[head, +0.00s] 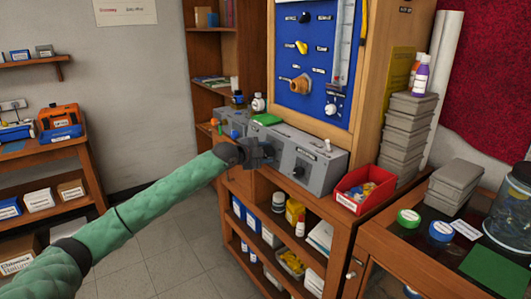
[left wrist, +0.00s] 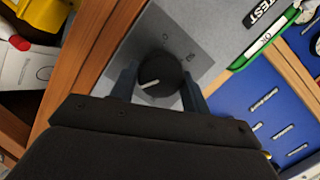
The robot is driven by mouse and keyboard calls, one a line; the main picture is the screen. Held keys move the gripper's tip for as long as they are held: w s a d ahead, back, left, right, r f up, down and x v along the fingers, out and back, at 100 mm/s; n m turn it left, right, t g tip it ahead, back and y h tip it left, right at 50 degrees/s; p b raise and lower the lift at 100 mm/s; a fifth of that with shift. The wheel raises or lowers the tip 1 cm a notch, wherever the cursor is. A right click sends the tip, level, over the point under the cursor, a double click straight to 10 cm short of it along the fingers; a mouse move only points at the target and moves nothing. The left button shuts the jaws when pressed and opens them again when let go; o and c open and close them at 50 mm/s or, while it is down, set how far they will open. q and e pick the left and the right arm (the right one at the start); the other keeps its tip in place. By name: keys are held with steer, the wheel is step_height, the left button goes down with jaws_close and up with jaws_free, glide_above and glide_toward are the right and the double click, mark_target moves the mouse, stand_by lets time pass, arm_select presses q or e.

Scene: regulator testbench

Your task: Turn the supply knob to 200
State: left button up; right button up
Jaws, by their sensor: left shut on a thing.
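A round black knob (left wrist: 160,74) with a white pointer line sits on a light grey panel in the left wrist view. The line points towards the lower left of that picture. Small marks stand on the panel beside the knob, too blurred to read. My left gripper (left wrist: 159,88) is shut on the knob, one finger on either side. In the head view my left gripper (head: 263,153) is at the front of the grey bench unit (head: 321,171) and hides the knob there. My right gripper is in neither view.
A green-framed tag (left wrist: 272,38) lies close by in the left wrist view. A red bin (head: 349,200) stands right of the grey unit. A blue board (head: 313,62) with an orange valve rises behind it. Shelves with bottles and boxes are below. The floor in front is clear.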

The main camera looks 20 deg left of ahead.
arm_select(q)
steer(key=shift+f, duration=0.2)
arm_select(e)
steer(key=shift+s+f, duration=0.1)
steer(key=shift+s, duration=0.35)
